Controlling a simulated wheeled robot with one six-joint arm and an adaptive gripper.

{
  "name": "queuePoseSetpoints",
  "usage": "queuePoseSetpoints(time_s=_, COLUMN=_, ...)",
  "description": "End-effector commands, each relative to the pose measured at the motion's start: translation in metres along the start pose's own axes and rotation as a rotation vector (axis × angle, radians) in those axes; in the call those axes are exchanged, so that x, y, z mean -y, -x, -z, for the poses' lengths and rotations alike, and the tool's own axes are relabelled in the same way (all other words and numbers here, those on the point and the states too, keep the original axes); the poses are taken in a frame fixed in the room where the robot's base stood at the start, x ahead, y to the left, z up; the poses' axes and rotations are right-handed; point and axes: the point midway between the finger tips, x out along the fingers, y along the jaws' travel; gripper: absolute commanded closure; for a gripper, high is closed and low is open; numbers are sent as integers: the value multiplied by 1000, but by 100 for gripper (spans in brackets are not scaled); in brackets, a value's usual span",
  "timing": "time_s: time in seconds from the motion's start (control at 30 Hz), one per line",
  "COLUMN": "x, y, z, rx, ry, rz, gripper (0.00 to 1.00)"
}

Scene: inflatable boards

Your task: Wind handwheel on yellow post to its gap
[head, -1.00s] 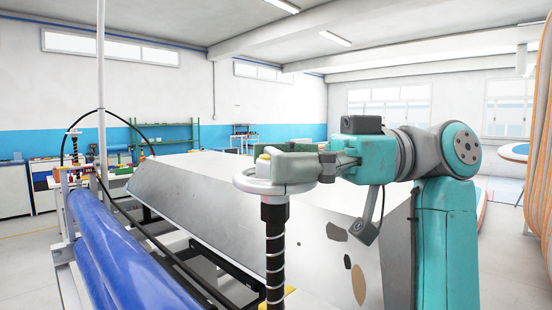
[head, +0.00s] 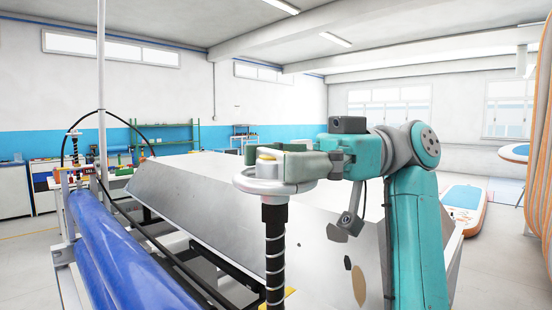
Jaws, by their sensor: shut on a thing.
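The handwheel (head: 250,186) is a pale metal ring on top of a threaded dark post (head: 274,255) in the middle foreground of the head view. A bit of yellow (head: 290,292) shows low behind the post. My gripper (head: 275,163) is at the wheel from the right, level, its fingers shut on the wheel. The fingers cover the hub and far rim, so the exact contact is partly hidden. I cannot make out a gap.
Blue rollers (head: 125,262) on a frame lie at the left. A large grey slanted panel (head: 200,200) stands close behind the post. An orange-edged inflatable board (head: 466,203) lies at the right, with open floor around it.

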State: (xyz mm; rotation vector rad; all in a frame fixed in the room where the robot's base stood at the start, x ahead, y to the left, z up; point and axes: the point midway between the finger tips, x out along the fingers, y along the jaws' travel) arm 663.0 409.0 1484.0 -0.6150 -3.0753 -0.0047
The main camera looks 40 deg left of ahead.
Motion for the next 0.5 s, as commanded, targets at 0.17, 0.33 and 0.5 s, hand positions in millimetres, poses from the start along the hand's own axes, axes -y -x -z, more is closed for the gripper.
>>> queuePoseSetpoints(time_s=0.17, x=1, y=0, z=-6, rx=11, ry=2, rz=7, gripper=0)
queuePoseSetpoints(time_s=0.33, x=1, y=2, z=-6, rx=11, ry=0, rz=5, gripper=0)
queuePoseSetpoints(time_s=0.5, x=0, y=20, z=-5, rx=7, ry=-1, rz=1, gripper=0)
